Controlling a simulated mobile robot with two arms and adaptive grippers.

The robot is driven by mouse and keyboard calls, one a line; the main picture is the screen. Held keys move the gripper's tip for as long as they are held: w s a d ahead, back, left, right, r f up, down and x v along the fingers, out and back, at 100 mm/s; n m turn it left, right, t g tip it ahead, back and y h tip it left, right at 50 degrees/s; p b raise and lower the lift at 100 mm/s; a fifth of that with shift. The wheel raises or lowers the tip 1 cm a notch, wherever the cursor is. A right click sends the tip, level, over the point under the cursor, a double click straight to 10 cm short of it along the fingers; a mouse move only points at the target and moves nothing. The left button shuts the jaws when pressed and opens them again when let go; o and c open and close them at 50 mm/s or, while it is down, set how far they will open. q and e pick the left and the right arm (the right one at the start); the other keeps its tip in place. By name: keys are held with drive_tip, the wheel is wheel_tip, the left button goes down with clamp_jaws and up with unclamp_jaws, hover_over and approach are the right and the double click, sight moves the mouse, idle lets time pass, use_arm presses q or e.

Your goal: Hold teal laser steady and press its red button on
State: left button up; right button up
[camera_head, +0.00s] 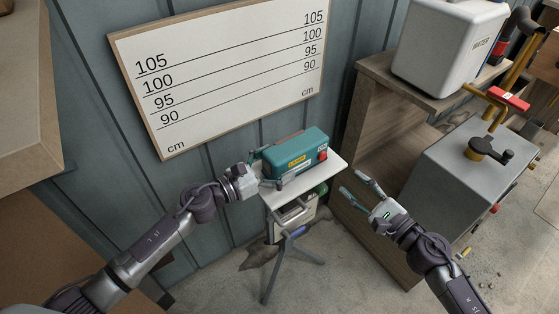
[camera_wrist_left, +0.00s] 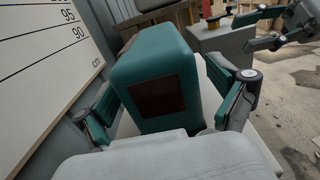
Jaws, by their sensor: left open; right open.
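The teal laser (camera_head: 297,153) sits on a small white stand top (camera_head: 329,171) with folding legs. Its red button (camera_head: 323,154) is on the right-hand end. My left gripper (camera_head: 268,168) is open at the laser's left end, with its fingers on either side of the body. In the left wrist view the laser (camera_wrist_left: 158,75) fills the middle between the open fingers of the left gripper (camera_wrist_left: 165,110); a gap shows on the left, and contact on the right cannot be told. My right gripper (camera_head: 360,188) is open and empty, to the right of the stand and apart from the laser.
A white board with height marks (camera_head: 225,70) is on the wall behind. A wooden shelf unit (camera_head: 375,130) stands to the right, with a white box (camera_head: 440,50) on top. A grey cabinet (camera_head: 450,190) with a dark crank is nearer right. Open air lies between right gripper and laser.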

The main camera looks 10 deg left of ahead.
use_arm(q)
drive_tip(key=shift+w+d, duration=0.25)
drive_tip(key=shift+d, duration=0.05)
drive_tip(key=shift+c, duration=0.4)
drive_tip(key=c, duration=1.6)
drive_tip(key=shift+c, duration=0.2)
use_arm(e)
clamp_jaws()
